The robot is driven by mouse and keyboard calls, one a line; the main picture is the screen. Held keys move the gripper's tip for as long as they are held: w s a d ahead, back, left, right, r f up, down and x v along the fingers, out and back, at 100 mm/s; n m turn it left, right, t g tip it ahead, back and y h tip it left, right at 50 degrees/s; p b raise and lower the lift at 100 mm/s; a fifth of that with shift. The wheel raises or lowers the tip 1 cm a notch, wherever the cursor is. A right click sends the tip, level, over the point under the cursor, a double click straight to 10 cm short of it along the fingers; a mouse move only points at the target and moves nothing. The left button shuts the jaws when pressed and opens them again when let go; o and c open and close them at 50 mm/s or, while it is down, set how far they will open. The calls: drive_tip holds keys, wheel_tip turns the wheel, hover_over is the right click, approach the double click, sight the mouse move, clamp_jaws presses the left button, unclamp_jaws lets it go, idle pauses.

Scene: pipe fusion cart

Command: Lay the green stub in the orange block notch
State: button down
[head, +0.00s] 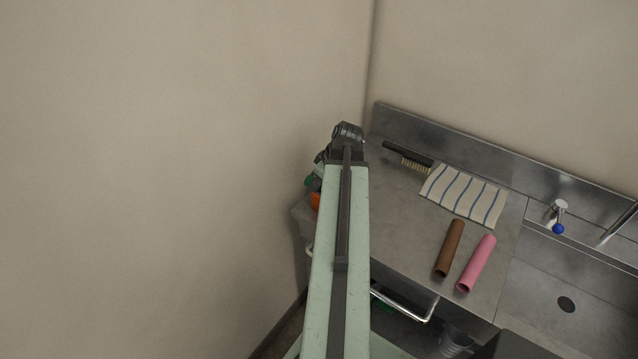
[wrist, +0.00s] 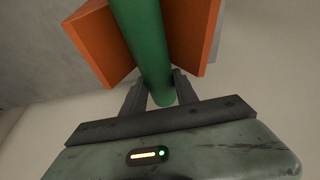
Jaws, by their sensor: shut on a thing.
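The green stub (wrist: 146,45) is a round green pipe. In the wrist view my gripper (wrist: 156,88) is shut on its near end. The stub runs away from the fingers between two faces of the orange block (wrist: 188,38). Whether it touches the bottom of the notch cannot be told. In the head view my arm hides most of this. Only a bit of the green stub (head: 313,182) and of the orange block (head: 315,200) shows left of the arm, at the counter's left end.
On the steel counter (head: 400,225) lie a brown pipe (head: 450,248), a pink pipe (head: 477,263), a striped cloth (head: 464,196) and a black-handled brush (head: 408,155). A sink (head: 560,290) with a tap is at the right. Walls close in behind and left.

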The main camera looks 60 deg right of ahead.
drive_tip(key=shift+f+b, duration=0.3)
drive_tip(key=c, duration=0.9)
unclamp_jaws()
drive_tip(key=shift+o, duration=0.2)
drive_tip(key=p+v, duration=0.7)
drive_tip(key=v, duration=0.1)
drive_tip(key=shift+p, duration=0.3)
drive_tip(key=shift+f, duration=0.1)
drive_tip(key=shift+s, duration=0.1)
